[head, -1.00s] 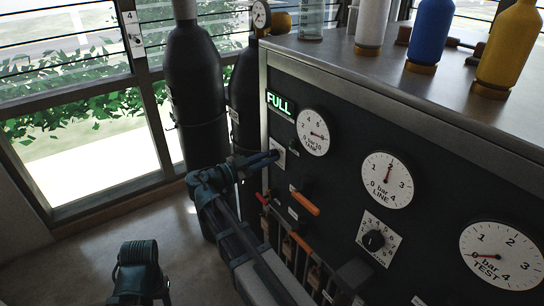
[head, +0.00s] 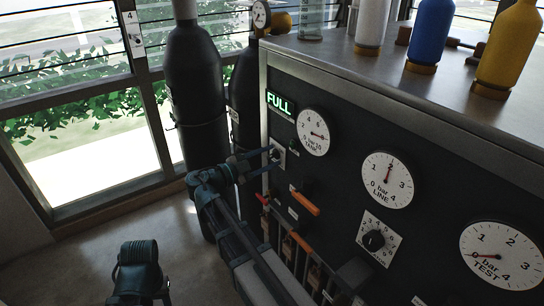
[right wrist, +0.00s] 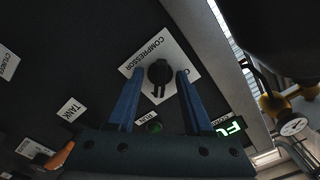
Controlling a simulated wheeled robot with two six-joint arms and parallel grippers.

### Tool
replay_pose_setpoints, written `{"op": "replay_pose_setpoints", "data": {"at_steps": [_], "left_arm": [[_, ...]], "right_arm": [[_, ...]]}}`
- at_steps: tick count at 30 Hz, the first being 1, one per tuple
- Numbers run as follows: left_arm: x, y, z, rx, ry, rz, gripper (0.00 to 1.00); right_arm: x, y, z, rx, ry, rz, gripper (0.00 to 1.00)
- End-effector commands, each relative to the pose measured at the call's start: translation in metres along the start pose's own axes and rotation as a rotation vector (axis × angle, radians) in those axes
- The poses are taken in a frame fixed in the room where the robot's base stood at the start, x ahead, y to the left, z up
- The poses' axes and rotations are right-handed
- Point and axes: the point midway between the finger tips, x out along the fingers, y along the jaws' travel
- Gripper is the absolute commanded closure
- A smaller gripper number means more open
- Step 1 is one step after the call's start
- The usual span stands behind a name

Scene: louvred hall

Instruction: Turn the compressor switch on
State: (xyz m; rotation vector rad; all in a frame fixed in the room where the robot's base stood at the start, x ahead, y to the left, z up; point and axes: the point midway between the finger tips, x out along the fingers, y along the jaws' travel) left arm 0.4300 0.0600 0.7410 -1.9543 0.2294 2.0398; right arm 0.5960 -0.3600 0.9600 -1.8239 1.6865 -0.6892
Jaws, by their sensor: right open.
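The compressor switch (right wrist: 160,73) is a black knob on a white plate (right wrist: 152,48) marked COMPRESSOR. In the head view the switch (head: 276,155) sits at the panel's left edge, below the lit green FULL sign (head: 278,102). My right gripper (right wrist: 159,73) is open, its two blue fingers on either side of the knob with gaps showing. In the head view the right gripper (head: 261,158) reaches the plate from the left. The position marks on the plate are partly hidden by the fingers. My left gripper's fingers are not in view.
The dark panel carries a tank gauge (head: 313,132), a line gauge (head: 388,180), a test gauge (head: 501,255) and an orange handle (head: 305,203) below the switch. A dial (head: 374,240) sits lower right. Tall dark cylinders (head: 198,100) stand left of the panel.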

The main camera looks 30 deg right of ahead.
Motion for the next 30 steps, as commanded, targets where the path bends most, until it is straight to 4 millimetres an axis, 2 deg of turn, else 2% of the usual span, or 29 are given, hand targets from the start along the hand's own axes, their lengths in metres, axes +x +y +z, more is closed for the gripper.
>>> {"op": "replay_pose_setpoints", "data": {"at_steps": [5, 22, 30], "left_arm": [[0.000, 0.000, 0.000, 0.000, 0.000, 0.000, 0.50], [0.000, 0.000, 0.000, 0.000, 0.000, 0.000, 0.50], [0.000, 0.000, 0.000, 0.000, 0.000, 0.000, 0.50]], "right_arm": [[-0.002, 0.000, 0.000, 0.000, 0.000, -0.001, 0.49], [-0.063, -0.001, 0.001, -0.001, -0.001, -0.002, 0.49], [-0.070, 0.000, 0.000, -0.001, 0.000, 0.000, 0.49]]}}
